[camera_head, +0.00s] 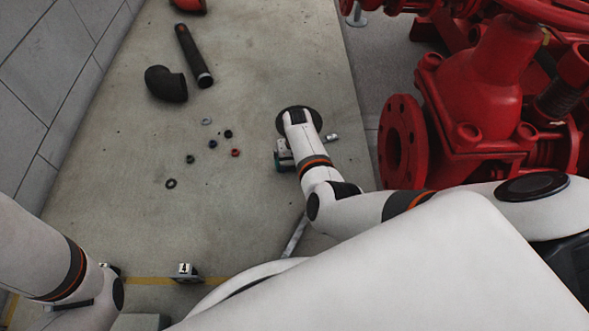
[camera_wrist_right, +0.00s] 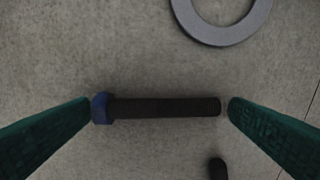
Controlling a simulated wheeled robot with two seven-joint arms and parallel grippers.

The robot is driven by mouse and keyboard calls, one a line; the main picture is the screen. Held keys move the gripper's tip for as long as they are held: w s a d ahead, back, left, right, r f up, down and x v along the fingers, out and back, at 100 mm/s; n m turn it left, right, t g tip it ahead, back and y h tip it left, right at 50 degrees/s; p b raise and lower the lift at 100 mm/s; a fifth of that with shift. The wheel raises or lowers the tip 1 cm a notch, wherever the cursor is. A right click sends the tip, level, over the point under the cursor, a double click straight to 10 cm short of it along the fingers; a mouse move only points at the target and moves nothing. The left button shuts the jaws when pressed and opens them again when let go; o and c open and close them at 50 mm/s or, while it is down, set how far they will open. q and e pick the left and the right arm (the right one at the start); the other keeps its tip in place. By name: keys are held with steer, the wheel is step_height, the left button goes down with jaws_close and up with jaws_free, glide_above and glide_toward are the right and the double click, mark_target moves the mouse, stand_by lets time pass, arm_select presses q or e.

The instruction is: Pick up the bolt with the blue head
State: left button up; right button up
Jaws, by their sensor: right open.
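The bolt with the blue head (camera_wrist_right: 102,108) lies flat in the right wrist view, its dark shank (camera_wrist_right: 165,107) pointing right. My right gripper (camera_wrist_right: 160,109) is open, with one green finger near the blue head and the other near the shank's end. The bolt lies between the fingertips in the picture; I cannot tell the height of the fingers above it. In the head view my right gripper (camera_head: 281,157) is over the concrete, partly hidden by its arm. I cannot pick out this bolt there for certain. My left arm shows at the lower left, but its gripper does not.
A grey ring (camera_wrist_right: 223,36) and a dark rod end (camera_wrist_right: 217,168) lie near the bolt. Several small nuts and rings, one red (camera_head: 235,153), lie left of my right gripper. A black elbow (camera_head: 166,84) and pipe (camera_head: 194,55) lie farther back. Red pump parts (camera_head: 480,90) stand right.

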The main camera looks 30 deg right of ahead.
steer(key=c, duration=0.9)
steer(key=shift+r, duration=0.1)
